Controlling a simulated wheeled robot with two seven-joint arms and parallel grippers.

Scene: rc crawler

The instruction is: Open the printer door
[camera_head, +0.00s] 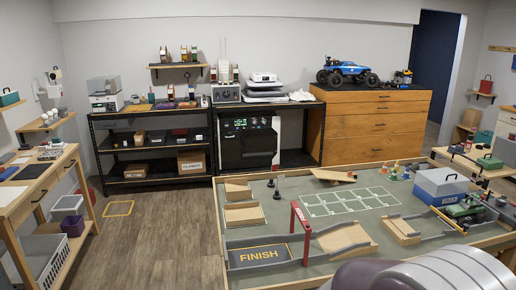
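A white boxy machine with a black front door (246,149) and a small control panel along its top stands under the counter against the back wall; it looks like the printer. Its door appears shut. A smaller grey-and-white machine with a clear-looking top (104,103) sits on the black shelf unit to the left and could also be a printer. A flat white device (264,87) sits on the counter above the black-door machine. Neither of my grippers is in view.
A large low track table (258,256) with ramps and a finish mat fills the front right, between me and the machine. Wooden floor (155,235) is clear at the left middle. A workbench (40,180) stands at left, a wooden drawer cabinet (372,126) at back right.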

